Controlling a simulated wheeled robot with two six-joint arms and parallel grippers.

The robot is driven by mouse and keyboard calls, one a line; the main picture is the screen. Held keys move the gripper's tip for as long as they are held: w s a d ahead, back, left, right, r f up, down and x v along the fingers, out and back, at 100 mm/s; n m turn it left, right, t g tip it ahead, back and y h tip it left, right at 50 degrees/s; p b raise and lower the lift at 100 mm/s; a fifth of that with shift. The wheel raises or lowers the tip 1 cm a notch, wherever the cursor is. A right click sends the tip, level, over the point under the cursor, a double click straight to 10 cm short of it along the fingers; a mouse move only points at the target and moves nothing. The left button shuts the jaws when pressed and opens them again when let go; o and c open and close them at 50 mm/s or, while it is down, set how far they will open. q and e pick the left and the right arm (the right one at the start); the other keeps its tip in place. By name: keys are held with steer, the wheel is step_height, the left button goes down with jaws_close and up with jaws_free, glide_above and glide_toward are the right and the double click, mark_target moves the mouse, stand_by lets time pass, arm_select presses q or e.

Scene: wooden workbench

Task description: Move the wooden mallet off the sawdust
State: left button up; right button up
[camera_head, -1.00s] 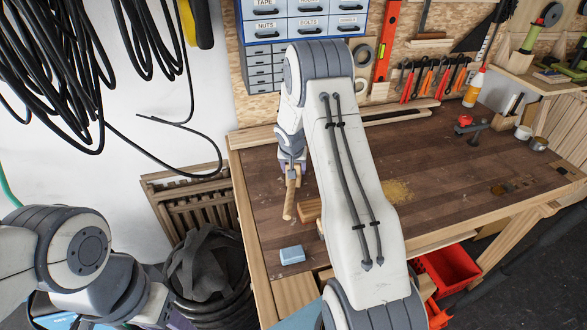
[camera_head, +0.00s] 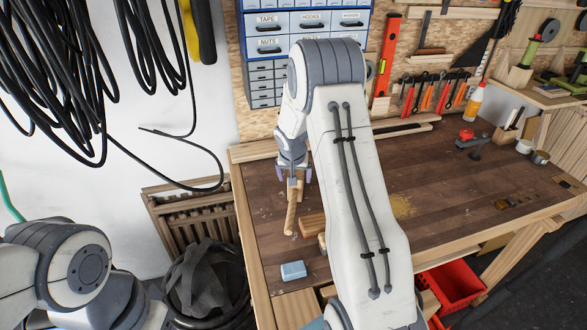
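A tan wooden handle, which looks like the mallet (camera_head: 291,214), lies on the left part of the bench. Its upper end is between or just under the fingers of my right gripper (camera_head: 294,178). The purple-tipped fingers stand apart, one on each side, with gaps to the wood. Whether the mallet's head is hidden by the gripper I cannot tell. The yellowish sawdust (camera_head: 402,206) lies on the bench to the right of my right arm, well apart from the handle. My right arm hides the bench between them. My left gripper is out of view; only its arm shows at the lower left.
A reddish wooden block (camera_head: 312,224) lies just right of the handle, and a blue block (camera_head: 293,270) sits nearer the front. A small vise-like tool (camera_head: 472,143) and metal cups (camera_head: 540,158) stand at the right. The workbench (camera_head: 455,185) is mostly clear around the sawdust.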

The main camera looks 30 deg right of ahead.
mark_target(293, 194)
steer(key=v, duration=0.8)
steer(key=s+a+r+n+y, duration=0.1)
steer(key=s+a+r+n, duration=0.15)
steer(key=s+a, duration=0.4)
steer(key=s+a+r+n+g+y, duration=0.1)
steer(key=s+a+n, duration=0.2)
steer(key=a, duration=0.6)
steer(key=s+a+r+n, duration=0.2)
steer(key=s+a, duration=0.2)
steer(key=a, duration=0.4)
steer(key=s+a+n+g, duration=0.1)
steer(key=s+a+n, duration=0.2)
steer(key=s, duration=0.6)
steer(key=s+a+n+g+y, duration=0.1)
steer(key=s+a+n, duration=0.2)
steer(key=s, duration=0.7)
steer(key=shift+s+a+n+g+y+b, duration=0.15)
steer(key=shift+a+n+g+y+b, duration=0.2)
steer(key=shift+n, duration=0.3)
steer(key=shift+r, duration=0.15)
